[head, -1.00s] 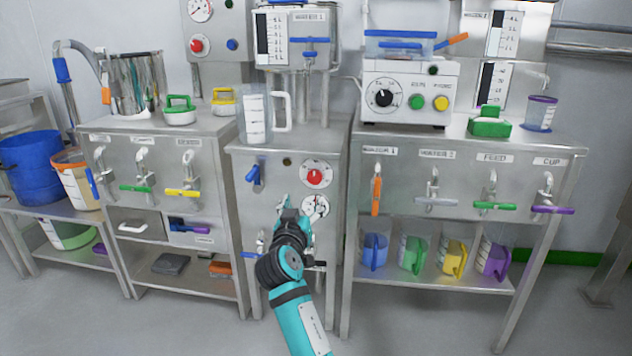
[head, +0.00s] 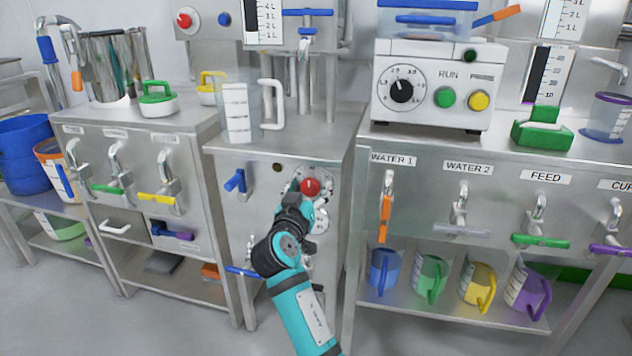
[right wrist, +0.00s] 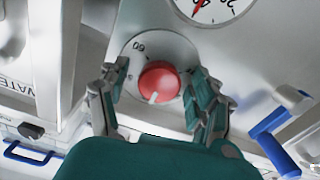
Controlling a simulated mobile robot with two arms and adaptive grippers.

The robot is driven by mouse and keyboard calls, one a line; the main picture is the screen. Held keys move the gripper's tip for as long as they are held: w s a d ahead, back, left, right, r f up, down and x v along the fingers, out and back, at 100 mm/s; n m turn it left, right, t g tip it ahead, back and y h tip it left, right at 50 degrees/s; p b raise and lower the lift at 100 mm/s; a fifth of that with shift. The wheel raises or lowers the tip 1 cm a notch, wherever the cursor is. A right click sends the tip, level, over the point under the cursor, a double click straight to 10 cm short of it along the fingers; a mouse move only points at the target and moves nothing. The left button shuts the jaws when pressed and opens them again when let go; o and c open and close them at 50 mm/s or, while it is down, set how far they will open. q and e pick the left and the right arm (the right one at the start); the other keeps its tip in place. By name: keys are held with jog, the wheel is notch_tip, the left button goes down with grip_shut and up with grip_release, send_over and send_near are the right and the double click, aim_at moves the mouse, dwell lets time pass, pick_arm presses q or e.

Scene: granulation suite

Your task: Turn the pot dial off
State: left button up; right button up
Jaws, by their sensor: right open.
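The red pot dial (head: 310,187) sits on a round scale plate on the front of the middle steel cabinet (head: 240,215). In the right wrist view the red dial (right wrist: 160,82) shows a white mark on its knob, and "60" is readable on the plate. My right gripper (head: 300,202) is close in front of the dial. In the wrist view the open fingers (right wrist: 155,95) stand on either side of the knob, with gaps showing between them and it. The lower part of the plate is partly hidden by the gripper. My left gripper is not in view.
A blue-handled valve (head: 235,181) is left of the dial. A gauge (head: 328,216) is just below it, partly covered by my gripper. A clear jug (head: 238,110) stands on the cabinet top. The right bench has several taps, including an orange-handled one (head: 385,218).

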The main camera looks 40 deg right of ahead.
jog(key=shift+w+d, duration=0.1)
jog(key=shift+w, duration=0.05)
jog(key=shift+r, duration=0.1)
jog(key=shift+c, duration=0.9)
jog(key=c, duration=1)
